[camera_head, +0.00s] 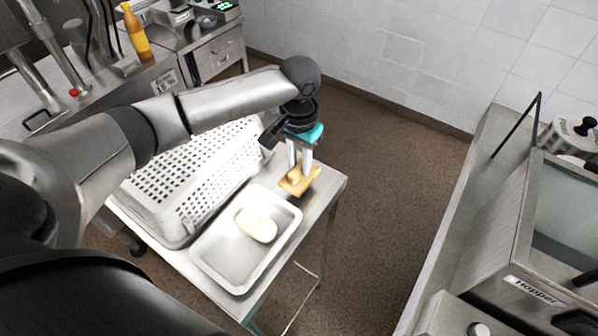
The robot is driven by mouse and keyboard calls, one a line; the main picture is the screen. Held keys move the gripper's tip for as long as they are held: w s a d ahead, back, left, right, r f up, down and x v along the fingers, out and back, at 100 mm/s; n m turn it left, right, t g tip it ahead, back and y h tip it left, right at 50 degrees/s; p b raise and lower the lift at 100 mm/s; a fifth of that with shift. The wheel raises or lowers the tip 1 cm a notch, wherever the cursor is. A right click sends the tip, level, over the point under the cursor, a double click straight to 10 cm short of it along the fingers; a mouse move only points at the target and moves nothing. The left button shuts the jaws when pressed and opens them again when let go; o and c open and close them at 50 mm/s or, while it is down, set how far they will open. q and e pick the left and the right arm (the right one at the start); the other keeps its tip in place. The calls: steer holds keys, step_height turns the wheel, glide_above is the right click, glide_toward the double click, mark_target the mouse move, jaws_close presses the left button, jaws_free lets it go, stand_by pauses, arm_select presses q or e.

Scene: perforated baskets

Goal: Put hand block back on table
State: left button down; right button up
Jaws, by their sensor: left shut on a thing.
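My left gripper (301,168) points down over the far right corner of the steel table (322,200). Its fingers are shut on a small tan wooden hand block (299,181). The block is at the table's right end, beyond the metal tray. I cannot tell whether the block touches the tabletop or hangs just above it. My right gripper is not in view.
A white perforated basket (190,180) stands on the table's left side. A shallow metal tray (215,255) holds a pale oval lump (257,225). A machine labelled Hopper (533,290) stands at right. Brown floor (400,190) is clear between.

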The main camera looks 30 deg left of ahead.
mark_target(299, 167)
arm_select(q)
steer(key=shift+f, duration=1.85)
steer(key=shift+f, duration=0.15)
steer(key=c, duration=0.7)
jaws_free()
steer(key=shift+o, duration=0.2)
step_height(299, 167, up, 12)
steer(key=shift+r, duration=0.2)
